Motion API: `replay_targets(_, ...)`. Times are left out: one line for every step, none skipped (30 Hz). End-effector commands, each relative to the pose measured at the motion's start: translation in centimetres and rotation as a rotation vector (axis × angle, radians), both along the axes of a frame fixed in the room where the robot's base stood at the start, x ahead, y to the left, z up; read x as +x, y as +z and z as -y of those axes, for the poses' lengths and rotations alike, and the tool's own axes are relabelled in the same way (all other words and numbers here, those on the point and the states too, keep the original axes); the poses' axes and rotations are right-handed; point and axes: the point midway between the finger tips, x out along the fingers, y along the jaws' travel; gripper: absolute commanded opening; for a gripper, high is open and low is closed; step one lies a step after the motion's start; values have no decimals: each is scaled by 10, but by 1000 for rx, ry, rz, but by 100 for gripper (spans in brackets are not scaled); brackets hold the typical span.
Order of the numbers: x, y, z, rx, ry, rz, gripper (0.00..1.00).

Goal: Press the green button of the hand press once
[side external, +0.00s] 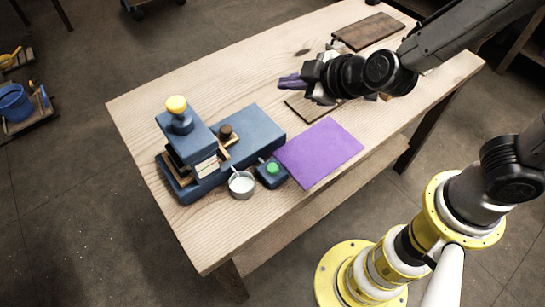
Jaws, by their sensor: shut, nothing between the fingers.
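The hand press (183,150) is a blue machine with a yellow knob (177,104) on top, standing at the left part of the wooden table. The green button (272,168) sits on a small blue box (270,180) in front of the press, between a metal cup and a purple mat. My gripper (283,82) is shut and empty, with purple fingertips pointing left. It is above the table's far right half, well away from the button, up and to the right of it in the picture.
A metal cup (242,185) with pale contents stands just left of the button box. A flat purple mat (330,158) lies right of it. Brown boards (369,32) lie toward the right end. The table (225,92) is bare behind the press.

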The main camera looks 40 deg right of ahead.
Motion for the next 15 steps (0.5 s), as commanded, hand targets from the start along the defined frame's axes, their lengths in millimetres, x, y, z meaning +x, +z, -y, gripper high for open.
replay_targets(-7,-17,-13,-24,22,-29,0)
replay_targets(-11,-26,-19,-34,31,-44,0)
replay_targets(-16,-35,-26,-46,48,-63,0)
replay_targets(-20,-42,-31,-55,61,-77,0)
replay_targets(-24,-47,-35,-64,75,-87,0)
replay_targets(-28,-54,-41,-75,92,-99,0)
replay_targets(-31,-58,-45,-82,104,-106,0)
replay_targets(-34,-61,-48,-89,116,-111,0)
replay_targets(-37,-65,-51,-95,128,-118,0)
replay_targets(-39,-67,-54,-99,137,-121,0)
replay_targets(-41,-67,-56,-101,143,-122,0)
replay_targets(-43,-68,-58,-102,149,-123,0)
replay_targets(-43,-68,-59,-101,152,-123,0)
replay_targets(-44,-68,-60,-102,154,-122,0)
replay_targets(-44,-68,-60,-101,156,-122,0)
